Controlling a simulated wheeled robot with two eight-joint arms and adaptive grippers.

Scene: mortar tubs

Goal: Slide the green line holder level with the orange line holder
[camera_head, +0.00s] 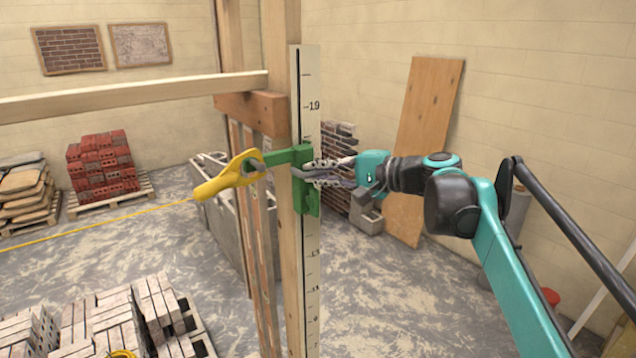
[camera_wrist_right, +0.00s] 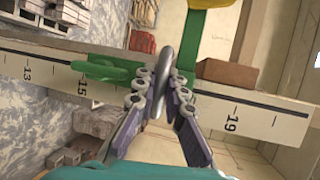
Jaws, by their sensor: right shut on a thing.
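I cannot make out an orange line holder. My left gripper is not in view.
A wooden post (camera_head: 288,270) carries the scale board, with an orange-brown block (camera_head: 252,108) and a horizontal beam (camera_head: 130,97) near its top. Brick stacks (camera_head: 102,165) and a plywood sheet (camera_head: 425,140) stand behind. Pale bricks (camera_head: 130,320) lie at the lower left.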

